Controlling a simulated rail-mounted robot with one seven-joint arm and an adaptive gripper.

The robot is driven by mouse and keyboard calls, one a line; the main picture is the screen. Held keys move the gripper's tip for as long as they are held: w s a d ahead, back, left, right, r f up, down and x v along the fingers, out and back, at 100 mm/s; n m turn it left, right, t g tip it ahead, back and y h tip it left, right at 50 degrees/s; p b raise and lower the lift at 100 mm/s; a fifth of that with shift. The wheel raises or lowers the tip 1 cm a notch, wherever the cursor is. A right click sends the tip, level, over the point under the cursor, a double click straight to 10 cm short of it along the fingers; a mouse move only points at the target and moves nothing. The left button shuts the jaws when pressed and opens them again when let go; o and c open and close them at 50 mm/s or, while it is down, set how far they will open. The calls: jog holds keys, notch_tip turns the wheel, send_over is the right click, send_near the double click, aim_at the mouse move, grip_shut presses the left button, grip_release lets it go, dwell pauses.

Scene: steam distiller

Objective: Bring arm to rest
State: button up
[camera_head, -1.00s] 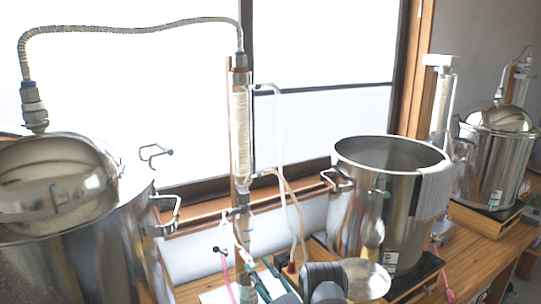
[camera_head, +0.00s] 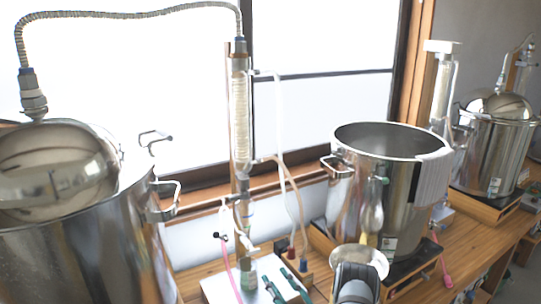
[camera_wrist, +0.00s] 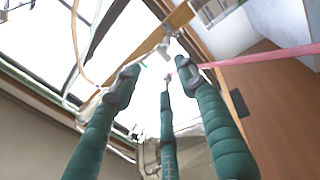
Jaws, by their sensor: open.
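My gripper (camera_wrist: 157,80) fills the lower part of the wrist view. Its green, ribbed fingers with grey tips are spread apart, with nothing held between them. In the head view, a dark rounded part of my arm shows at the bottom edge, in front of the open steel pot. Teal pieces near the white box at the bottom may be my fingers, but I cannot tell for sure. Most of my arm is out of view.
A lidded steel pot (camera_head: 75,250) stands at left, its hose (camera_head: 130,14) leading to a glass condenser (camera_head: 241,120). An open steel pot (camera_head: 385,195) stands right of centre. Another lidded pot (camera_head: 492,155) is farther right. A pink tube (camera_wrist: 255,57) crosses the wrist view.

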aim_at(255, 252)
jog(key=x, duration=1.2)
jog(key=n, duration=0.2)
jog(key=shift+s+n+y, duration=0.1)
jog(key=shift+n+y, duration=0.2)
jog(key=shift+s+n+g+y+p, duration=0.15)
jog(key=shift+n+g+p, duration=0.45)
jog(key=shift+n, duration=1.45)
jog(key=shift+w+n+g+y+p, duration=0.15)
jog(key=shift+n+g+p, duration=0.5)
jog(key=shift+n, duration=1.45)
jog(key=shift+s+n+g+y+p, duration=0.2)
jog(key=shift+n+p, duration=0.7)
jog(key=shift+n, duration=1.15)
jog(key=shift+w, duration=0.1)
